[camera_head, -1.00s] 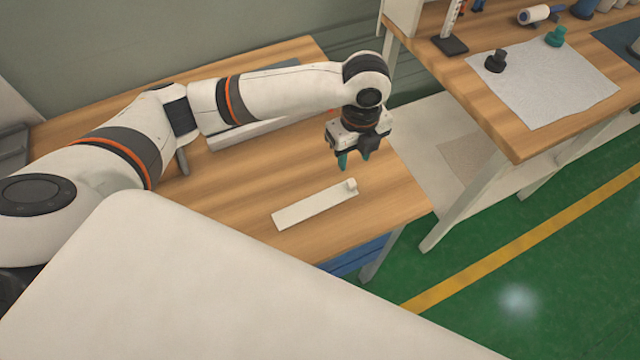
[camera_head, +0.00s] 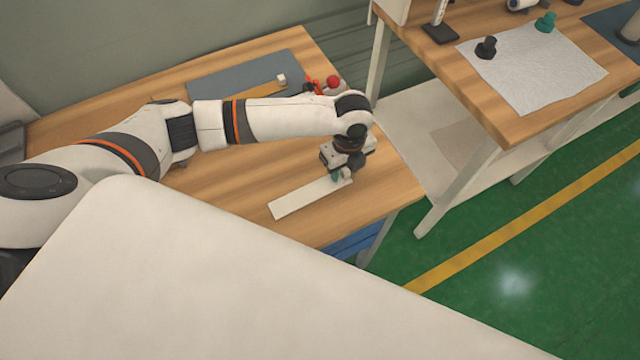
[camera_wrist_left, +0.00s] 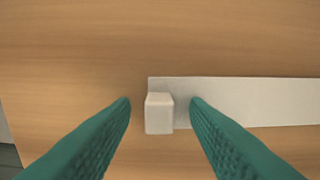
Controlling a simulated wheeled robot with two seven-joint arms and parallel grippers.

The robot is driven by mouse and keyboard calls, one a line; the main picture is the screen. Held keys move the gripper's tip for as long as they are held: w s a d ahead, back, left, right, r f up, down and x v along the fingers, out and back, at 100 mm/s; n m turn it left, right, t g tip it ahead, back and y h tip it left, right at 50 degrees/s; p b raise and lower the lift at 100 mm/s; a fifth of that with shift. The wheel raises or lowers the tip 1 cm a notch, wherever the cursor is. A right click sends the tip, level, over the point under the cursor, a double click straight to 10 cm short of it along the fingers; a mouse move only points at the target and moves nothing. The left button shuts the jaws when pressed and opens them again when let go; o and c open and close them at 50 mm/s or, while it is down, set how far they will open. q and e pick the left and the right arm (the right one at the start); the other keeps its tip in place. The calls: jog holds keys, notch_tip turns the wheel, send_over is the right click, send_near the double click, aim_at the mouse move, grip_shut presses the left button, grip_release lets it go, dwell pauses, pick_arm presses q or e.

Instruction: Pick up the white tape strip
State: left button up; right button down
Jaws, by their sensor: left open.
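The white tape strip (camera_head: 305,197) lies flat on the wooden table, slanting up to the right in the head view. A small white block (camera_wrist_left: 159,113) sits at its end; the strip (camera_wrist_left: 250,100) runs off to the right in the left wrist view. My left gripper (camera_head: 341,178) is low over that block end. Its teal fingers (camera_wrist_left: 160,101) are open, one on each side of the block, with a gap on the left; whether the right finger touches it I cannot tell. My right gripper is not in view.
A grey mat (camera_head: 243,75) and a red-topped item (camera_head: 333,82) lie at the back of the table (camera_head: 230,200). A second table at right holds a white cloth (camera_head: 530,75) with dark and green knobs. The table's right edge is close to the gripper.

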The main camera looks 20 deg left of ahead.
pick_arm(q)
grip_shut()
jog(key=shift+r, duration=0.15)
